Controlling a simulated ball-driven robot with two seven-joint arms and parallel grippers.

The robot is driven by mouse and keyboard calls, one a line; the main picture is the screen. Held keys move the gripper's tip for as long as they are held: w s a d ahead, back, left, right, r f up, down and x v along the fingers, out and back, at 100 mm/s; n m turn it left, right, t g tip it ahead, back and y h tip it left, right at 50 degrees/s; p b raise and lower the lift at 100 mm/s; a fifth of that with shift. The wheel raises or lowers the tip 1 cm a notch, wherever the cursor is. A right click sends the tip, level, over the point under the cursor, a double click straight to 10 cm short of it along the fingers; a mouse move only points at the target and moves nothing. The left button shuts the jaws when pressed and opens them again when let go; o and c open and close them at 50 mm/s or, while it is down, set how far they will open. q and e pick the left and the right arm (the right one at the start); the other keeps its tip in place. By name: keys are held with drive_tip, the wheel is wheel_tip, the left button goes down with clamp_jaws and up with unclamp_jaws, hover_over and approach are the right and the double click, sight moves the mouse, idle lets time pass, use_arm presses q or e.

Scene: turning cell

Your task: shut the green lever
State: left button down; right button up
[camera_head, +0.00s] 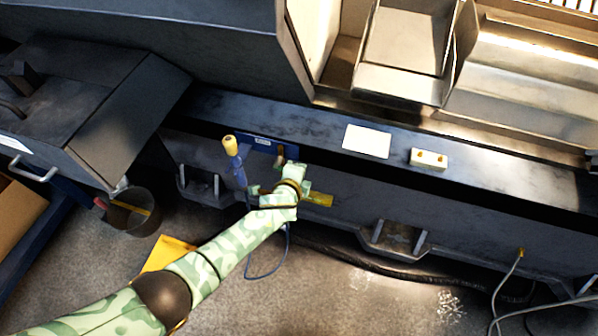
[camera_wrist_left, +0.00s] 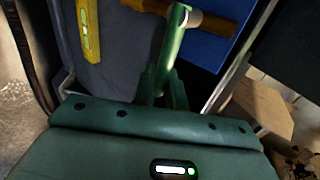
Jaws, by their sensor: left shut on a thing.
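The green lever (camera_wrist_left: 176,45) shows in the left wrist view, running up from my gripper to a silver collar on a brown bar, which it crosses at a wide angle. My left gripper (camera_wrist_left: 164,90) is shut on the lever's near part. In the head view my left gripper (camera_head: 283,180) is low in front of the small blue panel (camera_head: 260,143) on the dark machine bed. There I cannot tell the lever apart from my green gripper. The brown bar (camera_wrist_left: 217,24) lies in front of the blue panel in the wrist view. My right gripper is not in view.
A blue handle with a yellow top (camera_head: 231,146) stands just left of my gripper. A yellow piece (camera_head: 319,199) is to its right. A white plate (camera_head: 367,141) and a pale block (camera_head: 429,159) lie on the ledge. A dark bucket (camera_head: 132,212) stands at left.

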use_arm(q)
drive_tip(key=shift+s, duration=0.1)
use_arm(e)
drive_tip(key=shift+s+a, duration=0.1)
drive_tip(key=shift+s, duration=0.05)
use_arm(q)
drive_tip(key=c, duration=1.5)
unclamp_jaws()
drive_tip(key=shift+f, duration=0.1)
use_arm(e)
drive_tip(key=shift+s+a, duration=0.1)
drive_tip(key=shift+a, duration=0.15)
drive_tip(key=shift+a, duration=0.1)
